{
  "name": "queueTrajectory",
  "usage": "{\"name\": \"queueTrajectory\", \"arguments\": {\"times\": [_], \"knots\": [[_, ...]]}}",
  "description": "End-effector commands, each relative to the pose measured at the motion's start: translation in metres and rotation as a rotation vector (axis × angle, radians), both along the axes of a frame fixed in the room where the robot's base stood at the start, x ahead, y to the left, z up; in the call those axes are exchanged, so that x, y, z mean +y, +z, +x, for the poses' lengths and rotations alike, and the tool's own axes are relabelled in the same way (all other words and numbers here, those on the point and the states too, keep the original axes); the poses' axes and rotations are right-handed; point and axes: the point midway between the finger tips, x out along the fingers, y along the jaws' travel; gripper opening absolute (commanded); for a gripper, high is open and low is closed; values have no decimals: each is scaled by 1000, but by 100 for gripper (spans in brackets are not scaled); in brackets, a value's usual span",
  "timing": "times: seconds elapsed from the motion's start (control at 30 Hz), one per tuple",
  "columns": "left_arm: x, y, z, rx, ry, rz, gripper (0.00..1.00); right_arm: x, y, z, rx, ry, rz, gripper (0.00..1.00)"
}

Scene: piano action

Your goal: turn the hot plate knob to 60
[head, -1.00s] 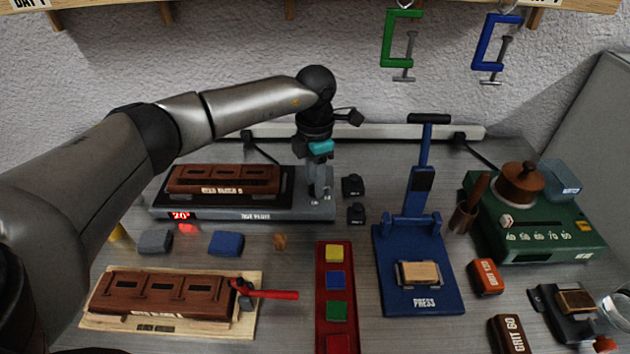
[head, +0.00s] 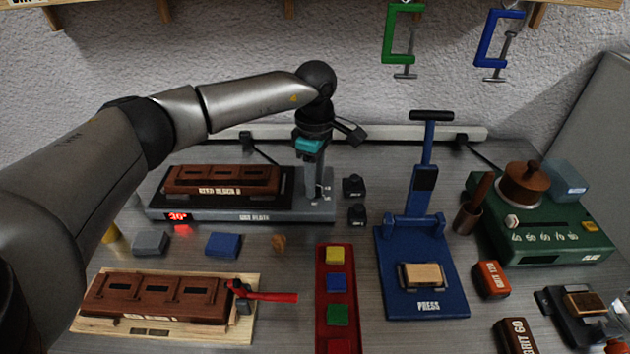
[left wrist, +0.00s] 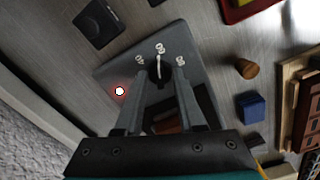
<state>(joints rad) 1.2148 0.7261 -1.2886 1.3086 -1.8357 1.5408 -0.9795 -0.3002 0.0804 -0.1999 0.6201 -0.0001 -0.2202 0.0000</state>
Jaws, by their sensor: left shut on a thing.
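The hot plate (head: 290,215) is a long grey unit with a black top at the back left of the bench. Its red display (head: 177,217) appears to read 30°. My left gripper (head: 316,190) points down at its right end, shut on the knob. The left wrist view shows my left gripper (left wrist: 160,80) over the grey control panel (left wrist: 195,45), with small white dial marks beyond the fingertips. The knob is mostly hidden between the fingers. A small lamp (left wrist: 119,91) glows on the panel. My right gripper is out of view.
A brown block (head: 222,178) lies on the hot plate. Two small black objects (head: 354,186) stand just right of it, near my gripper. A blue press (head: 422,270), a red tray (head: 323,295) of coloured blocks and a green machine (head: 550,235) stand farther right.

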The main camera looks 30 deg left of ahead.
Motion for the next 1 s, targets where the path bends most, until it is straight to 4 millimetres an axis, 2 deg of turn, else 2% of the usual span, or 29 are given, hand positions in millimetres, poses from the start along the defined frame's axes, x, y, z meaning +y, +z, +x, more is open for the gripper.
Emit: {"name": "queueTrajectory", "arguments": {"times": [0.3,0.8,0.83,1.0], "knots": [[0,1,1,-3,-102,-1,0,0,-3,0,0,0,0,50],[0,1,1,-3,-116,-1,0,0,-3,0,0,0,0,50],[0,1,1,-3,-116,-1,41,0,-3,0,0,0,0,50],[0,1,1,-2,-116,-1,60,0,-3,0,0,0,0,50]]}}
